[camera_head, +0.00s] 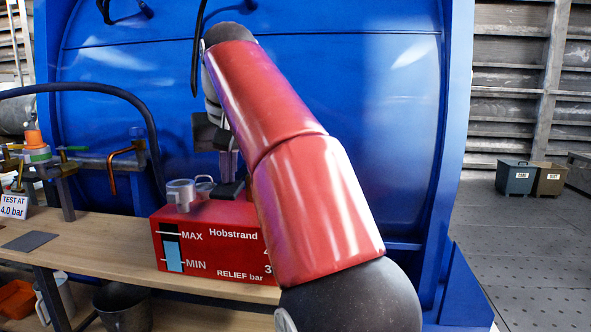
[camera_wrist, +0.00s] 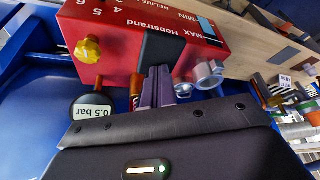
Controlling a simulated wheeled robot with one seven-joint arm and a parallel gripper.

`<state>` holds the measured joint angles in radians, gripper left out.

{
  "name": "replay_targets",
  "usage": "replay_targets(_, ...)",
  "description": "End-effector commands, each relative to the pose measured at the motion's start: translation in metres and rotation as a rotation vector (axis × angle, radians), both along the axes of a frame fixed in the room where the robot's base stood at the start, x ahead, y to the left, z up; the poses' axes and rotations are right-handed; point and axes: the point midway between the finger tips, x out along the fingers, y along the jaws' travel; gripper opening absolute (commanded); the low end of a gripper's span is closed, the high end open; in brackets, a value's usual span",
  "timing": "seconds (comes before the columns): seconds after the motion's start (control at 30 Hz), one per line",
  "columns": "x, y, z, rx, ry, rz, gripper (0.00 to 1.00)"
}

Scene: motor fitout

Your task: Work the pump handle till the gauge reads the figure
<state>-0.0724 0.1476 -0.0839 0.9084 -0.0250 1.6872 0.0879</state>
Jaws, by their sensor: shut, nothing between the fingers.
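The red pump box (camera_head: 205,247), marked Hobstrand, stands on the wooden bench, with a MAX/MIN level strip on its front. It also shows upside down in the wrist view (camera_wrist: 120,40). The round gauge (camera_wrist: 92,112) reads 0.5 bar; my arm hides it in the head view. A sign (camera_head: 13,207) at the left reads TEST AT 4.0 bar. My gripper (camera_head: 227,165) is shut and empty, pointing down at the top of the box. In the wrist view its fingers (camera_wrist: 158,85) are beside a black bar (camera_wrist: 158,48); I cannot tell whether they touch or whether this is the handle.
A yellow knob (camera_wrist: 88,50) sits on the box. Metal cylindrical fittings (camera_head: 182,193) stand on its top. A black hose (camera_head: 140,100) arches at the left, by a copper pipe (camera_head: 128,158). A large blue tank (camera_head: 110,75) rises behind. Two bins (camera_head: 515,178) stand far right.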

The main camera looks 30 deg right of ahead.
Motion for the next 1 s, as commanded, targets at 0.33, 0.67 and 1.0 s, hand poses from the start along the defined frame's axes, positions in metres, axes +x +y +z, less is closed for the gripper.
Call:
replay_targets(0.33, -0.001, 0.0, 0.017, 0.0, 0.001, -0.001, 0.0)
replay_targets(0.67, -0.003, 0.004, 0.054, 0.0, -0.001, -0.001, 0.0)
replay_targets(1.0, -0.006, 0.005, 0.068, 0.0, 0.001, 0.0, 0.0)
